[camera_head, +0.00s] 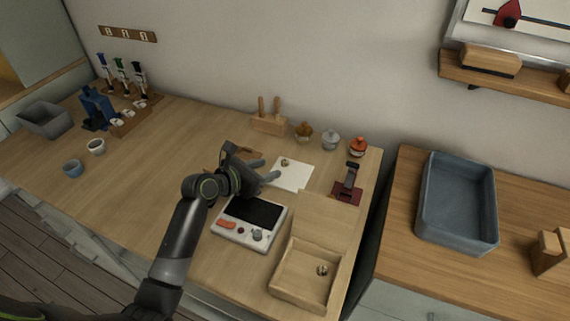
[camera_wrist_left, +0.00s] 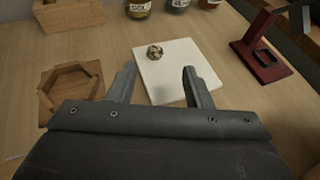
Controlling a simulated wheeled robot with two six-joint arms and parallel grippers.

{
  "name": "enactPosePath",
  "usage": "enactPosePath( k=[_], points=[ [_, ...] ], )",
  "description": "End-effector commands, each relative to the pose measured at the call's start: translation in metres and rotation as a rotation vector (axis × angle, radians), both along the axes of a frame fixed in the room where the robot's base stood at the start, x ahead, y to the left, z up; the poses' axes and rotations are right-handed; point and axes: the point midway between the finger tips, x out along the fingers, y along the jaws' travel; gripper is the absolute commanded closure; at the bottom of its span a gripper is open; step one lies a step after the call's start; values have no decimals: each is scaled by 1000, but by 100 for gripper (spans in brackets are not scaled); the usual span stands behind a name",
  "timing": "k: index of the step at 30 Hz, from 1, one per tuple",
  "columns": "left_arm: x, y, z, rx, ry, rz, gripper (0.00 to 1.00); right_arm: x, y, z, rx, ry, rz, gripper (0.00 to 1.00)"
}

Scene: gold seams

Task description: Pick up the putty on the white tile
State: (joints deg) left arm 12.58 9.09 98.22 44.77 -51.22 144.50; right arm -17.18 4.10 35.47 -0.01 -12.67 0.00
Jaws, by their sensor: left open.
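A white tile (camera_head: 294,176) lies flat on the wooden bench, and it also fills the middle of the left wrist view (camera_wrist_left: 164,83). A small round brownish lump of putty (camera_head: 284,162) sits on the tile's far left part; in the left wrist view the putty (camera_wrist_left: 155,51) looks mottled with pale patches. My left gripper (camera_head: 268,171) is open and empty at the tile's near left side. In the left wrist view its two fingers (camera_wrist_left: 157,77) are spread, with the putty beyond the tips and apart from them. My right gripper is not in view.
A white device with a dark screen (camera_head: 250,221) lies in front of the tile. A dark red stand (camera_head: 347,190) is right of it. Several jars (camera_head: 330,140) and a wooden tool block (camera_head: 268,122) stand behind. A hexagonal wooden tray (camera_wrist_left: 70,88) is left of the tile.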

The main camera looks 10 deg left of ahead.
Motion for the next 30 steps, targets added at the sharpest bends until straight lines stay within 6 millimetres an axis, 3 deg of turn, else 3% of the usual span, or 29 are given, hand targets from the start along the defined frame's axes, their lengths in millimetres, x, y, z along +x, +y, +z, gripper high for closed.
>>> enactPosePath(
  k=[8, 18, 29, 30],
  points=[
    [14, -8, -7, 0, 0, -1, 54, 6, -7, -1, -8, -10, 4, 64],
    [46, -22, -26, 0, 0, -1, 54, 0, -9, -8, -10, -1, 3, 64],
    [51, -25, -28, 1, -1, 1, 54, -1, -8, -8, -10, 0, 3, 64],
    [51, -25, -28, 1, -1, 1, 60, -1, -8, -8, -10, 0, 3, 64]
  ],
)
